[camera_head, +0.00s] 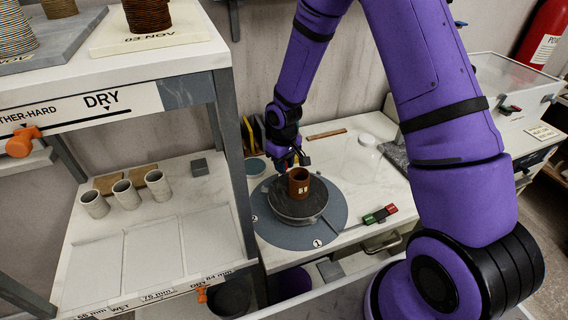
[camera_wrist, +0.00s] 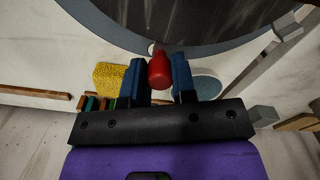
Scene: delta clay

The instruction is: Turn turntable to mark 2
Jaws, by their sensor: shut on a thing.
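The turntable (camera_head: 300,211) is a dark round wheel head on a wider grey disc (camera_head: 330,222) on the white bench. A plate marked 1 (camera_head: 318,243) is at the disc's front and a mark 2 (camera_head: 254,218) at its left edge. A brown pot (camera_head: 299,183) with a pale label stands upright on the wheel. My gripper (camera_head: 291,163) reaches down at the wheel's back edge. In the wrist view my gripper (camera_wrist: 159,82) has its two dark blue fingers either side of a red knob (camera_wrist: 159,69) at the turntable's rim (camera_wrist: 180,47). The knob is hidden in the head view.
A red and green block (camera_head: 380,214) lies right of the disc. A clear jar (camera_head: 364,155) stands behind it. A shelf rack (camera_head: 225,130) with several grey cups rises close on the left. A yellow sponge (camera_wrist: 110,77) and a blue-grey round pad (camera_wrist: 207,87) lie near my fingers.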

